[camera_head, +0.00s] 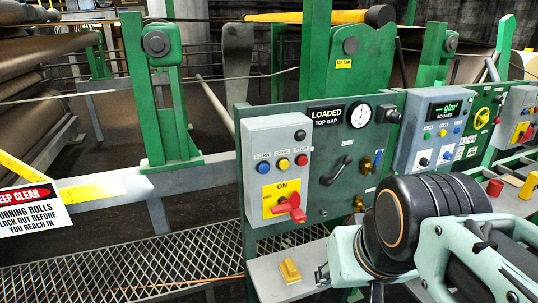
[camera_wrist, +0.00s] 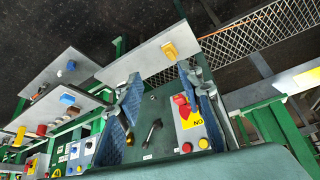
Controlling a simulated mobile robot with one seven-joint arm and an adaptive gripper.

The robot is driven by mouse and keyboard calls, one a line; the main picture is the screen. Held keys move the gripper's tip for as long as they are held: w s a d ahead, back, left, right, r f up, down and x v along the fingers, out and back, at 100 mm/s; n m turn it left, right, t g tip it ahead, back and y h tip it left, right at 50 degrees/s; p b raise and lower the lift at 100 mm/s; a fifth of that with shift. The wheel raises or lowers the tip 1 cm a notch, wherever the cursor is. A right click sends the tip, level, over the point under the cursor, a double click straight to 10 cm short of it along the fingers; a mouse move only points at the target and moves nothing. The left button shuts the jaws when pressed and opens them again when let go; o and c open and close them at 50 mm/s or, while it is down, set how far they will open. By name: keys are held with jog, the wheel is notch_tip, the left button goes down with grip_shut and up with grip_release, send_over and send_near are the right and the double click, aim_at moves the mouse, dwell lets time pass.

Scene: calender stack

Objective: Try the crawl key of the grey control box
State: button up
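A grey control box (camera_head: 278,170) is on the green panel in the head view. In the wrist view the box (camera_wrist: 187,132) is upside down, partly hidden by the right finger. My gripper (camera_wrist: 158,82) is open and empty, its two blue-padded fingers apart in front of the panel, touching nothing that I can see.
A second grey box (camera_head: 430,130) with a green g/m² display stands to the right. A black handle (camera_head: 337,171) and a gauge (camera_head: 360,114) are between them. A shelf (camera_head: 285,284) with a yellow block juts out below. A keep-clear sign (camera_head: 30,207) hangs at left.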

grip_shut()
dwell(1.2)
